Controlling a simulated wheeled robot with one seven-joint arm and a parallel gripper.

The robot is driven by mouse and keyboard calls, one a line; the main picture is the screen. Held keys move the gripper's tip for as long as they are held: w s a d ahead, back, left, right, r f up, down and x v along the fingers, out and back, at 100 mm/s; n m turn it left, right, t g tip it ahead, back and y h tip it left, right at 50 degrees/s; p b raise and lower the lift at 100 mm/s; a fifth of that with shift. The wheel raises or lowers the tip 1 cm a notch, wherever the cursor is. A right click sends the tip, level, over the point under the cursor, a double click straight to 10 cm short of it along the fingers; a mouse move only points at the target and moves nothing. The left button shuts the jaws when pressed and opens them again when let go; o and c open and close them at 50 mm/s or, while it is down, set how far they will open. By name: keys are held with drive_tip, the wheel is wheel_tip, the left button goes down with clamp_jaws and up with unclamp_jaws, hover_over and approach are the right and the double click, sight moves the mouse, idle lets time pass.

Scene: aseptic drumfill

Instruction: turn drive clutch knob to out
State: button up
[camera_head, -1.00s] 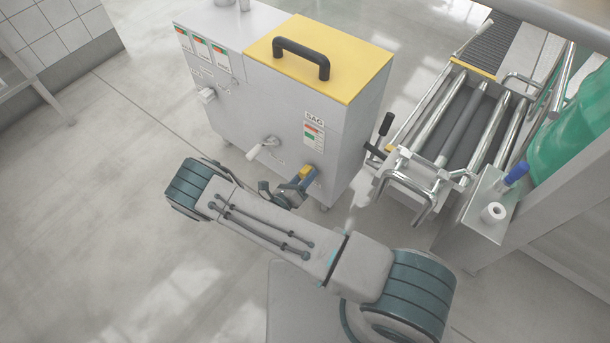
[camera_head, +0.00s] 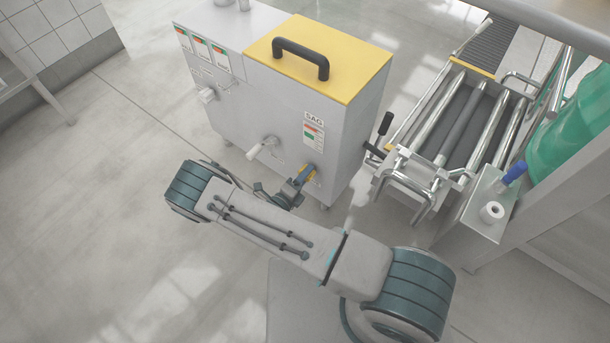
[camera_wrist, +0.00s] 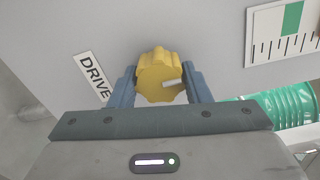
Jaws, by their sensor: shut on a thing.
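The yellow drive clutch knob (camera_wrist: 157,68) is on the grey cabinet face, in the middle of the wrist view. My gripper (camera_wrist: 160,80) is shut on the knob, with one blue-grey finger on each side. A tilted "DRIVE" label (camera_wrist: 94,76) is to the left of the knob. In the head view my gripper (camera_head: 301,179) is low on the front of the cabinet (camera_head: 262,105), below the "SAG" label (camera_head: 314,129). There the knob is mostly hidden by my fingers.
A pale lever handle (camera_head: 262,148) sticks out left of my gripper. A black-handled lever (camera_head: 384,125) and a roller conveyor (camera_head: 420,165) are to the right. A green drum (camera_head: 585,120) is at the far right. The floor on the left is clear.

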drive_tip(key=shift+s+d+f, duration=0.1)
drive_tip(key=shift+s, duration=0.05)
drive_tip(key=o, duration=1)
drive_tip(key=p+v, duration=0.2)
drive_tip(key=v, duration=1.1)
drive_tip(key=shift+s+a, duration=0.25)
drive_tip(key=shift+a, duration=0.05)
